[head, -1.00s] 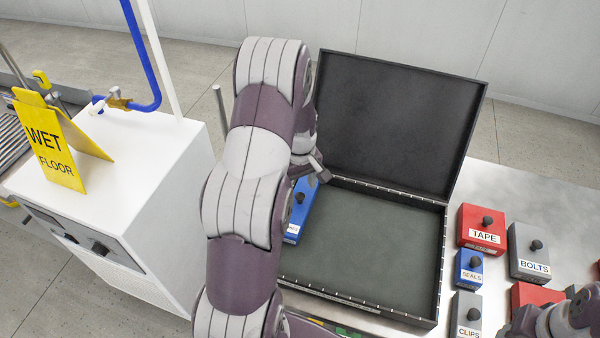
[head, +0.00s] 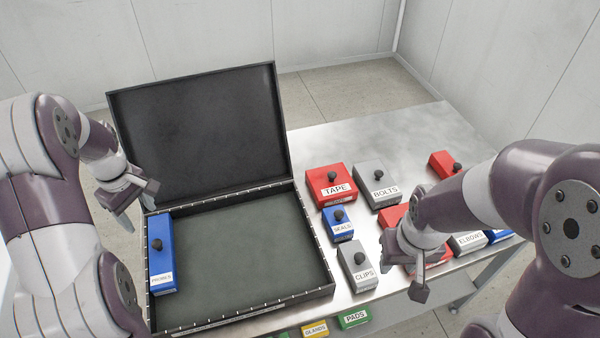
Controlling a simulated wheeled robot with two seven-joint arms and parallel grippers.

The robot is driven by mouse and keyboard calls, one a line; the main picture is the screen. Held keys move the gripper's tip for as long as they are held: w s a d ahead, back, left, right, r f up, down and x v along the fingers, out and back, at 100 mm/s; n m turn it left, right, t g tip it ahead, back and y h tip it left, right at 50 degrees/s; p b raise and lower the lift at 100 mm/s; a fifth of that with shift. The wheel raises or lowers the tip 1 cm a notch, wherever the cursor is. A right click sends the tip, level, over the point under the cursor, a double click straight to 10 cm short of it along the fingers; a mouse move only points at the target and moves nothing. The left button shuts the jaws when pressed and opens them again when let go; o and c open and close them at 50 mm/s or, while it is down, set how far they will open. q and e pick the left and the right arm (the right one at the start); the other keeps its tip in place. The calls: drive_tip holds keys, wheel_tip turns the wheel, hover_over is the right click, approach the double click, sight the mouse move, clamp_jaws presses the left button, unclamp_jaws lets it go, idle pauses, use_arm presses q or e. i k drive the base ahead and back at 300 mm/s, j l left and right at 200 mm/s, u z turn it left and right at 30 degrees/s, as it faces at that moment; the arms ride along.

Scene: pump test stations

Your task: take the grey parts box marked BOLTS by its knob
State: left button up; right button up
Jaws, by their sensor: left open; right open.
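The grey parts box marked BOLTS (head: 373,184) stands on the metal table, right of the red TAPE box, with a dark knob on its lid facing up. Nothing covers it. My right gripper (head: 418,290) is open and empty, in front of the BOLTS box and to its right, near the grey CLIPS box in the picture. My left gripper (head: 135,207) is open and empty, over the left edge of the black case, well away from the BOLTS box.
The open black case (head: 318,293) holds a blue box (head: 160,270). Red TAPE (head: 325,178), blue SEALS (head: 338,228) and grey CLIPS (head: 356,265) boxes stand near BOLTS. Red boxes and grey ELBOWS (head: 466,243) lie partly behind my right arm. The table's back (head: 390,130) is clear.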

sight(380, 189)
drive_tip(key=i+l+z, duration=0.1)
drive_tip(key=l, duration=0.3)
drive_tip(key=i+l+z, duration=0.1)
drive_tip(key=l, duration=0.25)
drive_tip(key=i+l+z, duration=0.1)
drive_tip(key=i+l, duration=0.3)
drive_tip(key=l, duration=0.3)
drive_tip(key=i+l+z, duration=0.15)
drive_tip(key=l, duration=0.2)
